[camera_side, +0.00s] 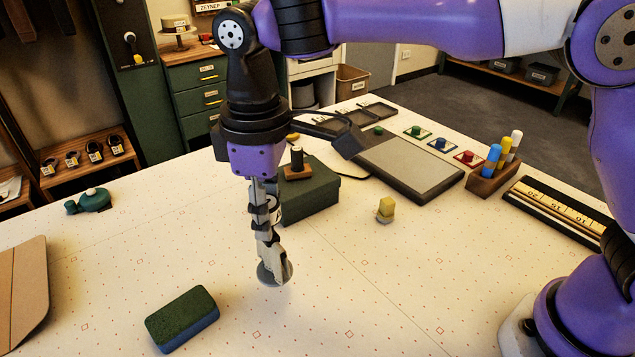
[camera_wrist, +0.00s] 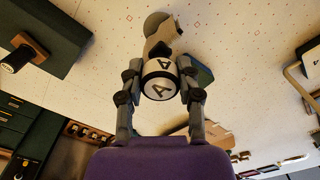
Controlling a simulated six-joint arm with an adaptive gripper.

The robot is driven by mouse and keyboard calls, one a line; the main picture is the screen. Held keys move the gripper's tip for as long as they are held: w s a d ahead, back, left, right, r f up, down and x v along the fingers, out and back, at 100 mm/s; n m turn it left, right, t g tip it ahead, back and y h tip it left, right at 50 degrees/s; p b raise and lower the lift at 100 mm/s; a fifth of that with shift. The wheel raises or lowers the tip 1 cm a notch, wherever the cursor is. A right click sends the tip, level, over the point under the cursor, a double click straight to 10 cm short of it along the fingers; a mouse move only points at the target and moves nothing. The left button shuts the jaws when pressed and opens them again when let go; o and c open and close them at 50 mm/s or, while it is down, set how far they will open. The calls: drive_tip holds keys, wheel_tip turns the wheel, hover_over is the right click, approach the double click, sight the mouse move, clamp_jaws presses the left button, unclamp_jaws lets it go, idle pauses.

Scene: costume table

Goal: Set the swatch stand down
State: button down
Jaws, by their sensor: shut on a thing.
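My gripper (camera_side: 266,240) points down over the open front part of the table and is shut on the stand. In the wrist view my gripper's fingers (camera_wrist: 159,68) close on it from both sides. The base is lowest, just above or on the table; I cannot tell if it touches. Fingers hide part of the stand in the side view.
A green-and-blue block (camera_side: 183,318) lies at front left and a dark green box (camera_side: 308,192) stands behind the gripper. The patterned table (camera_side: 330,290) is clear at front right.

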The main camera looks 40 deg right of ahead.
drive_tip(key=shift+w+d+f, duration=0.35)
drive_tip(key=shift+w+f, duration=0.15)
drive_tip(key=shift+w, duration=0.15)
drive_tip(key=shift+f, duration=1.95)
drive_tip(key=shift+f, duration=0.15)
drive_tip(key=c, duration=0.5)
unclamp_jaws()
